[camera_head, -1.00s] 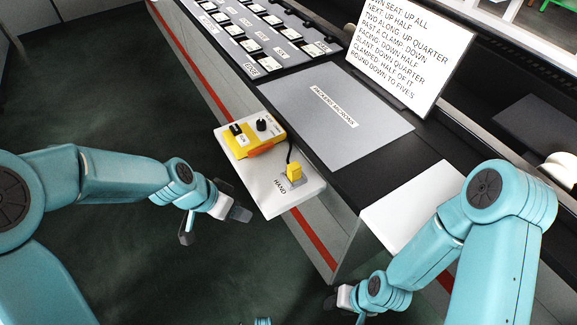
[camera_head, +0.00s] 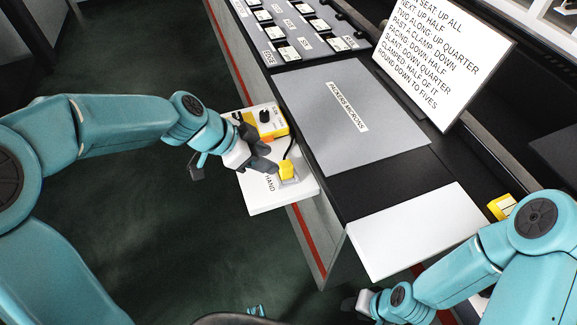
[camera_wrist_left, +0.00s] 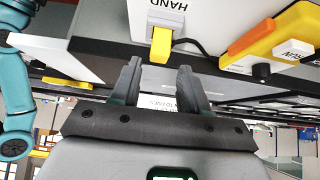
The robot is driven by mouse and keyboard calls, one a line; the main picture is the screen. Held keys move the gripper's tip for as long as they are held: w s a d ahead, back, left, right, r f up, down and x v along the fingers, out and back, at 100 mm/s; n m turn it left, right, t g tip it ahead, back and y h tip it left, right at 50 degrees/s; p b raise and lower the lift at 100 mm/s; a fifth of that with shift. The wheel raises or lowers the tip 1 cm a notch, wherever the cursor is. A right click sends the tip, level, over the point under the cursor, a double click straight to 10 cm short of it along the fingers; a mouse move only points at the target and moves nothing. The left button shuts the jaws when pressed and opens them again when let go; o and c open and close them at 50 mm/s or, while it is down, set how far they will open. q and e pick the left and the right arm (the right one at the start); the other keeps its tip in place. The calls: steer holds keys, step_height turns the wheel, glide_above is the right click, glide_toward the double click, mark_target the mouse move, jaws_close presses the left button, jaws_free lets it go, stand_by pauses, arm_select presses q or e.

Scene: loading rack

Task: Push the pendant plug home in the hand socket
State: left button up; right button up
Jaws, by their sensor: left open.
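The yellow pendant plug (camera_head: 286,170) stands in or on the grey hand socket (camera_head: 290,182), beside the word HAND on a white shelf. I cannot tell how deep it sits. A dark cable runs from it toward the yellow pendant box (camera_head: 270,123). My left gripper (camera_head: 231,169) is open and empty, just left of the plug, one finger close to it. In the left wrist view the plug (camera_wrist_left: 161,45) lies just beyond and between the open fingertips (camera_wrist_left: 158,75), the socket (camera_wrist_left: 166,14) behind it. My right gripper (camera_head: 352,303) is low at the front, its fingers unclear.
The white shelf (camera_head: 253,195) juts from the dark bench. A grey panel (camera_head: 345,115), a lettered white board (camera_head: 440,60) and rows of labelled modules (camera_head: 290,30) lie behind. A blank white plate (camera_head: 415,230) is at right, a yellow item (camera_head: 501,206) beyond it.

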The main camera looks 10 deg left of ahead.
mark_target(281, 164)
arm_select(q)
steer(key=b+x, duration=0.1)
steer(key=x, duration=0.1)
steer(key=b+x, duration=0.1)
steer(key=x, duration=0.1)
steer(key=shift+s+a+f, duration=0.1)
steer(key=shift+a+f, duration=0.05)
steer(key=shift+f, duration=0.15)
steer(key=shift+b, duration=0.45)
steer(key=shift+w+d+f, duration=0.4)
steer(key=shift+w+d, duration=0.1)
steer(key=shift+d, duration=0.05)
steer(key=shift+s+r, duration=0.2)
steer(key=shift+s, duration=0.1)
steer(key=shift+w+f, duration=0.15)
steer(key=shift+w, duration=0.1)
steer(key=c, duration=0.4)
steer(key=shift+s, duration=0.15)
jaws_close()
step_height(281, 164, up, 8)
steer(key=p, duration=0.4)
steer(key=shift+p, duration=0.35)
